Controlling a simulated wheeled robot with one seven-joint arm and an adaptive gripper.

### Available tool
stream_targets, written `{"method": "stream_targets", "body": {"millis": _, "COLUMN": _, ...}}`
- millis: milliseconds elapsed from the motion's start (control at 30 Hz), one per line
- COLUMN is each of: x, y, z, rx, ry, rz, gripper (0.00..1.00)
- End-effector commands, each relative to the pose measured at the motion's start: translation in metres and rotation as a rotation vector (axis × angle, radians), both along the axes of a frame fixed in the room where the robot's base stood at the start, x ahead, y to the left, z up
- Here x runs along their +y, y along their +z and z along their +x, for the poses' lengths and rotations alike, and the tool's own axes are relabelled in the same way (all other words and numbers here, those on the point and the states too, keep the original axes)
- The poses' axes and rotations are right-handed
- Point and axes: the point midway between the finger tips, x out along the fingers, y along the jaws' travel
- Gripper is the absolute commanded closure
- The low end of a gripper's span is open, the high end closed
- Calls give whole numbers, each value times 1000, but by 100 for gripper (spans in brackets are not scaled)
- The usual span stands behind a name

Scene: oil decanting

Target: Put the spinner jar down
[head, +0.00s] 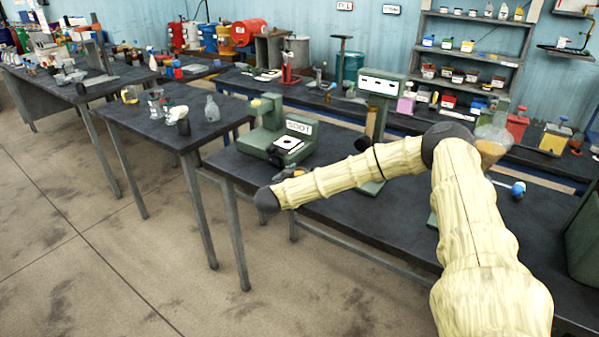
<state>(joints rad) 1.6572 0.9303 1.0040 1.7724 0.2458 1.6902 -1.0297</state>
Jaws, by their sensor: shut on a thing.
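My arm, in a pale yellow sleeve, rises at the right, bends at a dark elbow and reaches left across the front bench (330,221). It ends in a dark wrist joint near the bench's front left edge. My gripper cannot be made out; the forearm and wrist cover that area. A small grey and orange part shows just above the wrist, too small to name. I cannot make out the spinner jar. A rounded glass vessel with amber liquid (493,150) stands behind the elbow, partly hidden; I cannot tell what it is.
A green device marked "SOOT" (285,140) stands behind the forearm. A taller green device (381,88) is right of it. A side bench (150,113) holds glassware. The bench right of the forearm looks mostly clear.

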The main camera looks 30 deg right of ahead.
Motion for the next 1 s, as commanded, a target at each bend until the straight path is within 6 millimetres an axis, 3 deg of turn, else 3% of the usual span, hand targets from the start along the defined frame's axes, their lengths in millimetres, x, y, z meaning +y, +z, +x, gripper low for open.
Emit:
{"method": "stream_targets", "body": {"millis": 400, "x": 0, "y": -2, "z": 0, "rx": 0, "ry": 0, "rz": -1, "gripper": 82}}
{"method": "stream_targets", "body": {"millis": 433, "x": 0, "y": -3, "z": 0, "rx": 1, "ry": 0, "rz": -1, "gripper": 51}}
{"method": "stream_targets", "body": {"millis": 533, "x": 0, "y": -3, "z": 0, "rx": 0, "ry": 0, "rz": 0, "gripper": 33}}
{"method": "stream_targets", "body": {"millis": 1000, "x": -1, "y": -6, "z": -1, "rx": 1, "ry": -1, "rz": 1, "gripper": 33}}
